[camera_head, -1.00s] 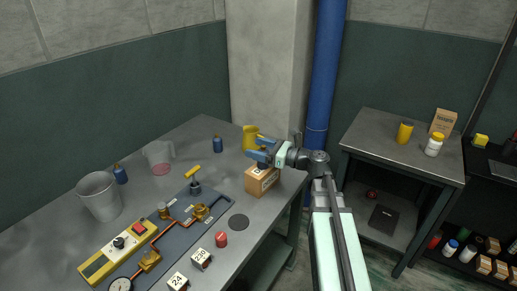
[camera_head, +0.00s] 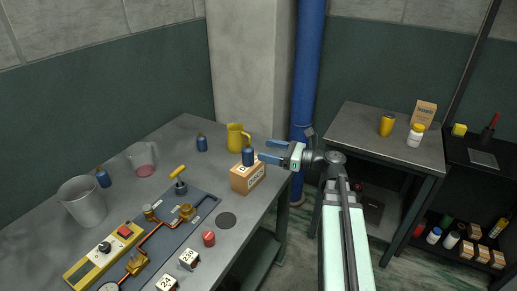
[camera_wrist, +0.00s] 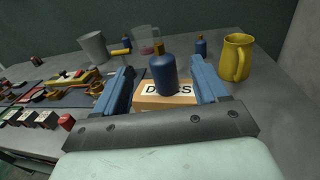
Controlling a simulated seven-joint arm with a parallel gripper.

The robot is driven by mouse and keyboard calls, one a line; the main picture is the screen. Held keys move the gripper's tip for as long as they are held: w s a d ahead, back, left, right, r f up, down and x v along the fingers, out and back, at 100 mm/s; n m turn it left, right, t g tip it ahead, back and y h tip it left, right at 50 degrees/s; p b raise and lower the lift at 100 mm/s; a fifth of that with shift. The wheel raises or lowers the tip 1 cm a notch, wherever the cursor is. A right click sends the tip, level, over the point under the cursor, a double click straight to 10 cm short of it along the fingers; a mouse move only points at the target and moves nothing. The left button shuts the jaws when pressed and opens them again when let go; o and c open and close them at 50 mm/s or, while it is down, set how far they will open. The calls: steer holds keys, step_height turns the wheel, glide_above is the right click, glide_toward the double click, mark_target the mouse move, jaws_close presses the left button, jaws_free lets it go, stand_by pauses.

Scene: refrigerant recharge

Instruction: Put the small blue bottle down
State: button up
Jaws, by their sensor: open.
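A small blue bottle (camera_head: 248,156) stands upright on top of a cardboard box (camera_head: 246,181) near the table's right edge. In the wrist view the bottle (camera_wrist: 163,76) shows between the two blue fingers, with the box (camera_wrist: 150,101) and its printed label below it. My gripper (camera_head: 264,151) is open, its fingers spread with a gap on each side of the bottle. In the head view the fingertips are just right of the bottle. Two similar blue bottles stand on the table, one at the back (camera_head: 202,143) and one at the left (camera_head: 103,178).
A yellow jug (camera_head: 236,137) stands just behind the box. A dark round disc (camera_head: 226,220) and a red cap (camera_head: 208,238) lie in front of it. A grey bucket (camera_head: 83,203), a clear beaker (camera_head: 142,160) and a panel with pipes (camera_head: 185,225) occupy the left.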

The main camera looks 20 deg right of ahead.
steer(key=shift+v, duration=1.2)
